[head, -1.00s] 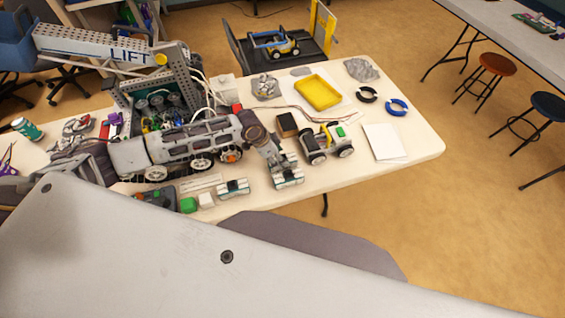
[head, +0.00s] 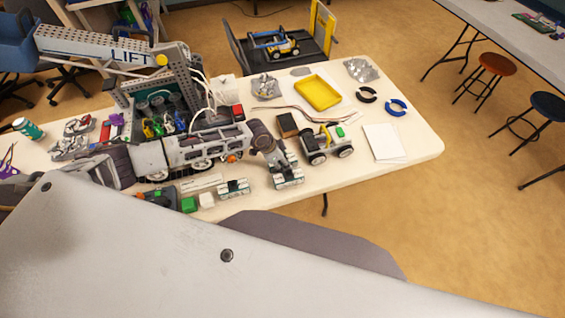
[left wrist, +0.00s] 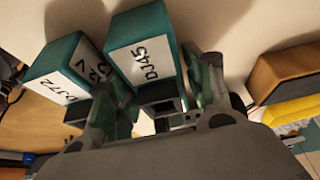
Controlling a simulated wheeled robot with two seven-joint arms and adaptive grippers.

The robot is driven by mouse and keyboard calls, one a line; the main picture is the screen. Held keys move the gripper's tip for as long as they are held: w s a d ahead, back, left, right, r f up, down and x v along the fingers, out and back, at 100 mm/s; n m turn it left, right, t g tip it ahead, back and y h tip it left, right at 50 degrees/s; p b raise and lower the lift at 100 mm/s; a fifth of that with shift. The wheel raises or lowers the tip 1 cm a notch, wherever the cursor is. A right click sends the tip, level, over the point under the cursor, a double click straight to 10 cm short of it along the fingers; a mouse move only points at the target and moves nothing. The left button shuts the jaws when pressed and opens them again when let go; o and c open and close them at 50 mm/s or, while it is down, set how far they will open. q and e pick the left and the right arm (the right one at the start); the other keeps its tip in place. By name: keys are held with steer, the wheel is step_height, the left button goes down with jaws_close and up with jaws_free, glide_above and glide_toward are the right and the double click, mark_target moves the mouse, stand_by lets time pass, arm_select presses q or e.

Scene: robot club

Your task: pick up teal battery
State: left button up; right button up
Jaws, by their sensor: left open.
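A teal battery with a white label reading DJ45 (left wrist: 142,52) is in the left wrist view, in front of and partly between my left fingers. In the head view a teal-and-white battery (head: 289,183) shows at my left gripper (head: 283,166), partly covered by it. My left gripper is open, also seen in the left wrist view (left wrist: 157,98); contact with the battery cannot be told. A second teal battery, labelled DJ72 (left wrist: 58,72), is beside the first in the left wrist view. Another teal-and-white battery (head: 233,188) lies left of the gripper in the head view. My right gripper is not seen.
A wheeled toy car (head: 326,146) and a dark-topped brown box (head: 287,124) stand close behind the gripper. A yellow tray (head: 318,93), white paper (head: 384,142) and two rings lie farther right. The table's right end is mostly clear.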

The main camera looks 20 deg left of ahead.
arm_select(q)
steer(key=shift+c, duration=0.3)
jaws_close()
steer(key=shift+r, duration=0.15)
steer(key=shift+r+b, duration=0.35)
steer(key=shift+r, duration=4.55)
steer(key=shift+c, duration=1.2)
jaws_free()
steer(key=c, duration=0.8)
